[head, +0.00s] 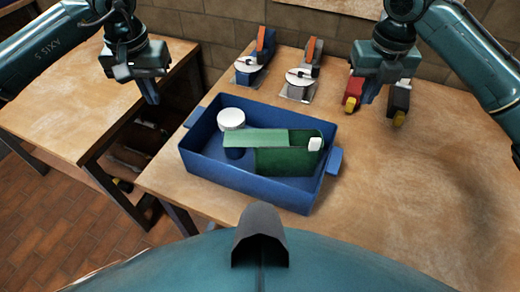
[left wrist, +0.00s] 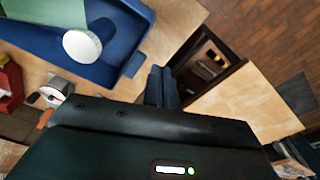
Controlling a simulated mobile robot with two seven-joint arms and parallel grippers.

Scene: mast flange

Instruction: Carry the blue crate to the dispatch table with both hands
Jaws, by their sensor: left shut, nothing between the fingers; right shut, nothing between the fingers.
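The blue crate (head: 270,184) stands on the wooden table in front of me, with a handle tab at its left and right ends. In it are a white-lidded round container (head: 231,119) and a green box (head: 290,158) with a flat lighter-green top. My left gripper (head: 150,95) is shut and empty, above and left of the crate, apart from it. In the left wrist view its fingers (left wrist: 160,88) show beside the crate's handle tab (left wrist: 133,65). My right gripper (head: 368,92) is shut and empty, above and right of the crate, apart from it. Which table is the dispatch table I cannot tell.
Another wooden table (head: 60,125) stands at the left across a gap, its visible top clear. Behind the crate are two devices with round discs (head: 250,68) (head: 299,82). The table's right side is clear.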

